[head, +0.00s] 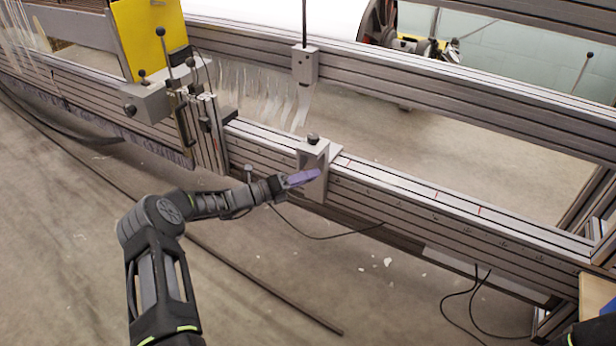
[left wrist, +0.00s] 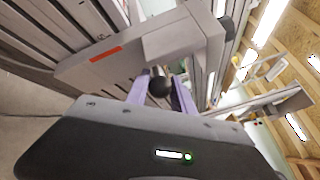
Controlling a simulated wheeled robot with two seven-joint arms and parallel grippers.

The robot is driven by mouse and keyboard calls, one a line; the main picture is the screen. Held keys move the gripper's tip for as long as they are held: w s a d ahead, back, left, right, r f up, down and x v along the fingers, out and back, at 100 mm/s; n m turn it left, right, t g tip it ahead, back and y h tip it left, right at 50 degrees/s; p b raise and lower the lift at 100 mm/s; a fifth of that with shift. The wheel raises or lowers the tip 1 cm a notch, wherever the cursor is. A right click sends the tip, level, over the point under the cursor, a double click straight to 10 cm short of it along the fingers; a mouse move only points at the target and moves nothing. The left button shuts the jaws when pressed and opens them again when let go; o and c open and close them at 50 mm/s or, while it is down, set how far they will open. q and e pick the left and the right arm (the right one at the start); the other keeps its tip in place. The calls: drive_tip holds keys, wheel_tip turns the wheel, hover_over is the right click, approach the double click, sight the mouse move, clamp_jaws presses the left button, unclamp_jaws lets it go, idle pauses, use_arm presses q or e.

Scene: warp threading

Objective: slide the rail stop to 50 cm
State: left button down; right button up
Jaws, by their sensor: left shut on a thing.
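The rail stop (head: 309,158) is a grey metal bracket on the front rail (head: 400,188), with a dark knob on its top. My left gripper (head: 304,178) is in front of its lower part, with its purple fingers at the stop's front face. My right gripper is not in view.
Small red marks (head: 436,194) show along the rail to the right of the stop, and that stretch is clear. A carriage with a yellow panel (head: 150,38) stands to the left. Another grey block with a rod (head: 304,64) sits on the rear rail. Cables hang below.

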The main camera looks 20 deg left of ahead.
use_arm(q)
drive_tip(key=c, duration=1.1)
unclamp_jaws()
drive_tip(key=p+v, duration=0.2)
drive_tip(key=v, duration=0.5)
drive_tip(key=shift+s+a, duration=0.2)
drive_tip(key=shift+s, duration=0.15)
